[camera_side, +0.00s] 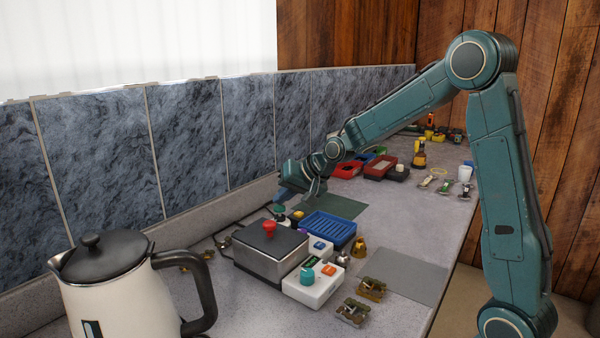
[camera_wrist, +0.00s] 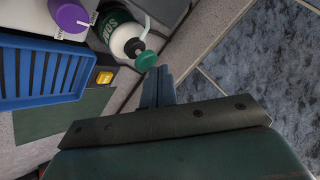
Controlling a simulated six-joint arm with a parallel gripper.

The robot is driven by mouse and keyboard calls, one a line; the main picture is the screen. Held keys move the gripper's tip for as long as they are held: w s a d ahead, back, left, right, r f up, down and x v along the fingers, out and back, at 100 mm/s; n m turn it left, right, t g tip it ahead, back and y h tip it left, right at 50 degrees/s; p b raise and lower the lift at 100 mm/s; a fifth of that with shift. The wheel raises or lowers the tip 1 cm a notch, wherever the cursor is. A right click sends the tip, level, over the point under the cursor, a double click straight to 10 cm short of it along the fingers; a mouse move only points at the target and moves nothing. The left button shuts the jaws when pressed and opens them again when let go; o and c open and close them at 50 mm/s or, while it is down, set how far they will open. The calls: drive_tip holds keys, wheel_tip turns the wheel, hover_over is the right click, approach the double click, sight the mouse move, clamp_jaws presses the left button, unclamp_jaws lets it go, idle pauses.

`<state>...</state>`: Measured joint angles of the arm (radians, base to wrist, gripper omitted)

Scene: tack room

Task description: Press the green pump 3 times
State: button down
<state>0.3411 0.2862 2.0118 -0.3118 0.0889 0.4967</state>
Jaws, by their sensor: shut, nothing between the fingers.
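The green pump (camera_wrist: 146,60) is a round green head on a white neck, atop a bottle with a dark green label (camera_wrist: 112,22) in the wrist view. In the side view the green pump head (camera_side: 279,208) shows small behind the metal box. My gripper (camera_wrist: 163,72) is shut and empty, its fingertips close beside the pump head in the wrist view. In the side view my gripper (camera_side: 280,197) points down just above the pump. I cannot tell whether they touch.
A blue tray (camera_side: 328,228) and a purple-topped item (camera_wrist: 68,15) are near the pump. A metal box with a red knob (camera_side: 268,228) stands in front, with a white button box (camera_side: 313,285) beside it. A kettle (camera_side: 110,280) stands nearest. The tiled wall (camera_side: 190,145) runs close behind.

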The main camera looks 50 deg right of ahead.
sight(283, 207)
drive_tip(key=shift+f, duration=0.55)
idle(0.8)
drive_tip(key=shift+r, duration=1)
drive_tip(key=shift+r, duration=3)
idle(0.7)
wheel_tip(283, 207, up, 3)
drive_tip(key=shift+f, duration=0.1)
drive_tip(key=shift+f, duration=0.1)
